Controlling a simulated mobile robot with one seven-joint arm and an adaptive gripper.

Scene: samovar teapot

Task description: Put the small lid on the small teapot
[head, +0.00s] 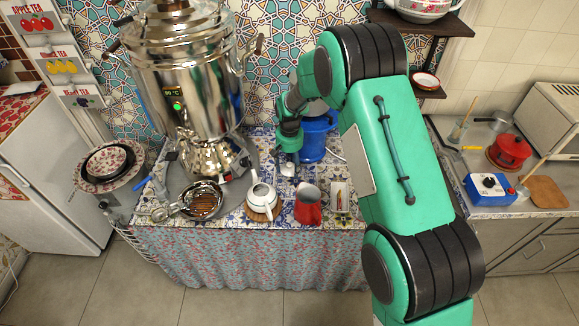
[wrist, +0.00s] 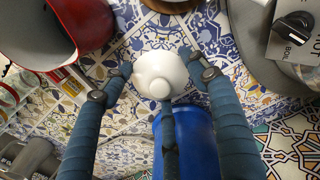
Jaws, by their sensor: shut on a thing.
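The small white lid (wrist: 160,75) sits between the fingers of my gripper (wrist: 155,80), round knob facing the wrist camera. In the head view the lid (head: 288,169) is a small white shape just below my gripper (head: 290,155), over the tiled table. I cannot tell how far above the tiles it is. The small white teapot (head: 262,196) stands upright and open on a wooden trivet, in front and to the left of the lid. Only a cut-off edge, probably of the teapot, shows at the top of the wrist view.
A red pitcher (head: 308,206) stands right of the teapot. A blue canister (head: 313,143) is close behind my gripper. The large samovar (head: 190,75) rises at left, with a metal strainer bowl (head: 201,200) in front. Some tiled surface (head: 285,195) between lid and teapot is clear.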

